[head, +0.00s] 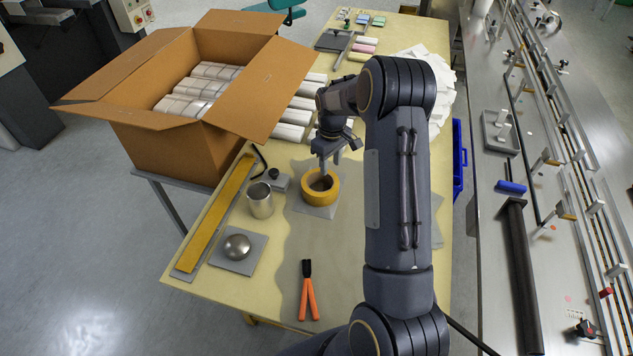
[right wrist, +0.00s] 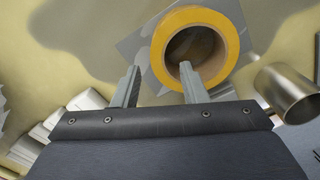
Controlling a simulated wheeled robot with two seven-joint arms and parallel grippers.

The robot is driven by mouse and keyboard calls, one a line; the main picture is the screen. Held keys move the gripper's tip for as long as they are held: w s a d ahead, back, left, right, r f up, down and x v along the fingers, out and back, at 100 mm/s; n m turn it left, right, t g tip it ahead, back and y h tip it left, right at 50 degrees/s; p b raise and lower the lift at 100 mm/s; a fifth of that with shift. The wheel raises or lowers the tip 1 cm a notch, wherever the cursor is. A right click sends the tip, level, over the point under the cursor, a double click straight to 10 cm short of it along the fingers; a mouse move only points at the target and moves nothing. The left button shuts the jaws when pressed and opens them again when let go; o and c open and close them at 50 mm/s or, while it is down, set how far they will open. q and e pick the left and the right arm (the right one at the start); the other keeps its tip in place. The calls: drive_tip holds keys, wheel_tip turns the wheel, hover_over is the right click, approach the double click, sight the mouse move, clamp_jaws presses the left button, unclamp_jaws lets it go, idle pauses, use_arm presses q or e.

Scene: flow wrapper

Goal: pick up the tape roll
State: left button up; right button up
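The yellow tape roll (head: 321,188) lies flat on a small grey square plate (head: 317,211) on the table. My right gripper (head: 331,160) is over the far side of the roll. In the right wrist view the gripper (right wrist: 160,82) is open, with one finger over the roll's hole and the other outside its rim, above the table. The tape roll (right wrist: 228,30) shows no finger closed on it. Whether the fingers touch it I cannot tell. My left gripper is not in view.
A metal cup (head: 260,200) stands left of the roll, with a steel dome (head: 237,245) on a grey plate nearer. Orange-handled pliers (head: 308,292) lie in front. An open cardboard box (head: 175,150) stands at the left, and white packs (head: 292,117) lie behind.

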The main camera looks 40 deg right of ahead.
sight(331, 173)
drive_tip(key=shift+s+f, duration=0.15)
drive_tip(key=shift+f, duration=0.3)
wheel_tip(331, 173, down, 4)
drive_tip(key=shift+d+r+p, duration=0.1)
drive_tip(key=shift+d+p, duration=0.05)
drive_tip(key=shift+p, duration=0.7)
drive_tip(key=shift+f, duration=0.4)
clamp_jaws()
